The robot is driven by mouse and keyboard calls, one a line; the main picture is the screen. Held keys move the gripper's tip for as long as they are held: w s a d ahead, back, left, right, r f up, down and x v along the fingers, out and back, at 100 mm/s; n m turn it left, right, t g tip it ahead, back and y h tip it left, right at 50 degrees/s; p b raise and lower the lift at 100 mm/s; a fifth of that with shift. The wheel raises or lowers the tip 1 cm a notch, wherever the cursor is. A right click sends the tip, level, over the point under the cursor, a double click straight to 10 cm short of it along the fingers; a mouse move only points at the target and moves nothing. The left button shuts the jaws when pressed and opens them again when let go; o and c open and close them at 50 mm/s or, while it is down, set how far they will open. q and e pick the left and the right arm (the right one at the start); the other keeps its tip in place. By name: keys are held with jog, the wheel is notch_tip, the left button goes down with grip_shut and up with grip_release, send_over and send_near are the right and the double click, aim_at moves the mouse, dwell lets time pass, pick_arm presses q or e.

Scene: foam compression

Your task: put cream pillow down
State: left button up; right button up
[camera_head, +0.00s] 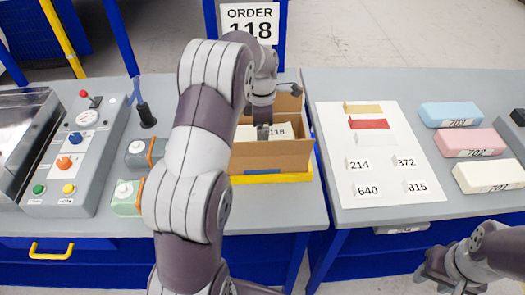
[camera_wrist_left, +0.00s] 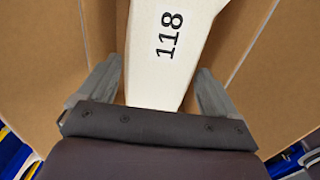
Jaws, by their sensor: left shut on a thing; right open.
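The cream pillow (camera_head: 286,130), labelled 118, is inside the open cardboard box (camera_head: 285,157). My left gripper (camera_head: 263,132) reaches down into the box and is shut on the pillow. In the left wrist view the pillow (camera_wrist_left: 170,75) lies between the two fingers of my left gripper (camera_wrist_left: 160,85), with brown box walls on both sides. Whether the pillow touches the box floor cannot be told. My right gripper (camera_head: 440,277) is open and empty at the lower right, away from the box.
An "ORDER 118" sign (camera_head: 249,20) stands behind the box. A control panel (camera_head: 78,150) is at the left. On the right table are a white sheet (camera_head: 385,185) with numbered labels and blue (camera_head: 451,115), pink (camera_head: 469,142) and white (camera_head: 490,175) blocks.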

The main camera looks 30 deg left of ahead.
pick_arm(q)
jog(key=f, duration=0.3)
jog(key=shift+s+f, duration=0.15)
jog(key=shift+s, duration=0.1)
jog(key=shift+w+f, duration=0.2)
jog(key=shift+w, duration=0.05)
jog(key=shift+s+f, duration=0.1)
jog(key=shift+s, duration=0.1)
jog(key=o, duration=0.7)
jog(key=shift+w+r, duration=0.15)
jog(key=shift+r, duration=0.2)
notch_tip(320, 180, up, 5)
jog(key=shift+r+p, duration=0.1)
jog(key=shift+p, duration=0.75)
notch_tip(320, 180, up, 6)
jog(key=p, duration=0.5)
jog(key=shift+r+p, duration=0.25)
jog(key=shift+p, duration=0.1)
